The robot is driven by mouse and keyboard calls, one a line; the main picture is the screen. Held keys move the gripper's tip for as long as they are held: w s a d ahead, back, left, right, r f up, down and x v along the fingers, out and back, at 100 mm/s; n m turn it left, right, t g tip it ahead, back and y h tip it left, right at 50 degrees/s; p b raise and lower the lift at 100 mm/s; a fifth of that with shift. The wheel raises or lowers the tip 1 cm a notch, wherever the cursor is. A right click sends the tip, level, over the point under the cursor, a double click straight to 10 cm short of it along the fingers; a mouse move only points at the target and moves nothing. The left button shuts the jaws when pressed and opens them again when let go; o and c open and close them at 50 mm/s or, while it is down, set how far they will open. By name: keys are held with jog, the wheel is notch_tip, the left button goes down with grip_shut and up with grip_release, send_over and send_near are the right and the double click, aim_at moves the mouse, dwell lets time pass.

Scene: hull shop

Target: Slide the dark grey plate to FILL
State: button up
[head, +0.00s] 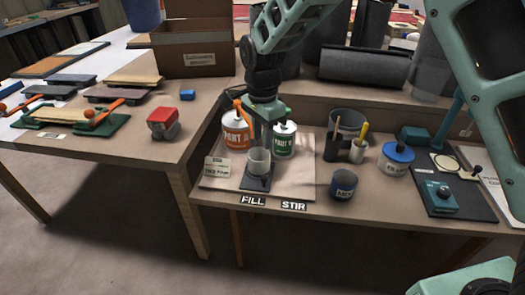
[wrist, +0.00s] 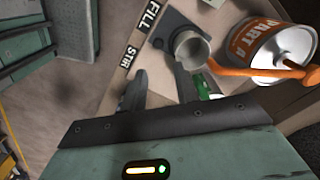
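The dark grey plate (head: 257,186) lies on the pale board, just behind the FILL label (head: 252,201). A light grey cup (head: 259,161) stands upright on it. In the wrist view the plate (wrist: 173,22) is beside the FILL label (wrist: 148,16), with a round feature at its near corner and the cup (wrist: 190,47) on it. My gripper (wrist: 157,84) is open there, its dark fingers apart with bare board between them, near the plate. In the head view my gripper (head: 263,137) is above and behind the cup; its fingertips are partly hidden. The STIR label (head: 294,205) is right of FILL.
The PART A can (head: 236,132) with an orange handle and the PART B can (head: 285,140) stand close behind the plate. A dark mug (head: 344,184), a cup of tools and a blue-lidded can (head: 396,159) stand to the right. The board (head: 300,180) behind STIR is clear.

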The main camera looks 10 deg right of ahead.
notch_tip(320, 180, up, 4)
jog(key=shift+f, duration=0.2)
jog(key=s+d+r+n, duration=0.25)
jog(key=s+n, duration=0.75)
jog(key=s, duration=0.6)
jog(key=s+d+r+n, duration=0.1)
jog(key=s+d+n, duration=0.2)
jog(key=s+n, duration=0.95)
notch_tip(320, 180, up, 13)
jog(key=s+m+p, duration=0.2)
jog(key=p, duration=1.1)
jog(key=shift+s+y, duration=0.3)
jog(key=shift+s, duration=0.05)
